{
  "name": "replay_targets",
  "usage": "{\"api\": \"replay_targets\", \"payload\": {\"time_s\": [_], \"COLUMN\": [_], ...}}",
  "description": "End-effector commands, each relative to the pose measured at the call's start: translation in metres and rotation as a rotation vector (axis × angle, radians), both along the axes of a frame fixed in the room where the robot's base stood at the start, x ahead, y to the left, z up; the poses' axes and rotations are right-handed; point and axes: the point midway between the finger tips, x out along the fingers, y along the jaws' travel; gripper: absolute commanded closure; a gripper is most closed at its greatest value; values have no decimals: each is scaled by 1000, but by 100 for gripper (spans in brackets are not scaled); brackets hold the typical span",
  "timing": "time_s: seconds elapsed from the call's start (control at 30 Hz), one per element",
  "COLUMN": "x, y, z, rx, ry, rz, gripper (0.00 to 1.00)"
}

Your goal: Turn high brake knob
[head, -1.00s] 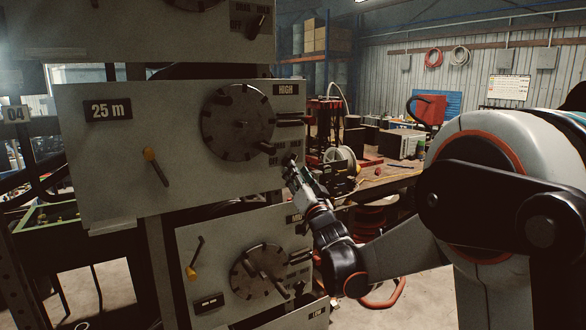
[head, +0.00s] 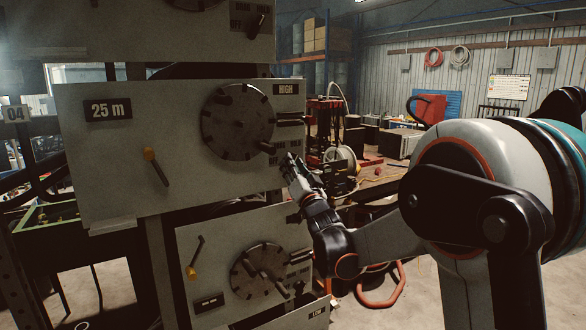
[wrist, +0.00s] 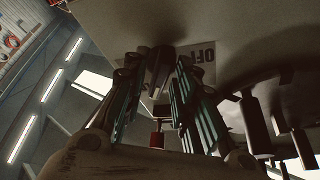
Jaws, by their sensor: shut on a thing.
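The upper grey panel (head: 160,180) carries a HIGH label (head: 286,89) and a large black slotted disc (head: 238,122). My gripper (head: 289,162) is at this panel's lower right edge, below and right of the disc. In the wrist view, my gripper (wrist: 160,75) has its two green-padded fingers on either side of a dark knob (wrist: 159,62) and is shut on it. An OFF label (wrist: 198,56) is on the panel beside the knob, partly covered by the right finger. In the head view the knob is hidden at the fingertips.
A lower grey panel (head: 213,262) with its own disc and levers sits just under my gripper. A yellow-tipped lever (head: 156,167) is on the HIGH panel's left. Dark pegs (wrist: 256,122) stick out right of my fingers. A cluttered workbench (head: 385,180) stands behind.

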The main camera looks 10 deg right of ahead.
Motion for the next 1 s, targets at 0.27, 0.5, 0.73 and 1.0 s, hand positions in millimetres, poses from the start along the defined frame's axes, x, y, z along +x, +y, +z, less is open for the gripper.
{"api": "replay_targets", "payload": {"time_s": [0.27, 0.5, 0.73, 1.0], "x": [0, 1, 1, 1], "y": [-1, -3, -4, -5], "z": [-2, -3, -3, -2], "rx": [-77, -247, -455, -688], "ry": [-25, -79, -146, -222], "rz": [-1, -2, -1, -1], "gripper": [98, 98, 98, 98]}}
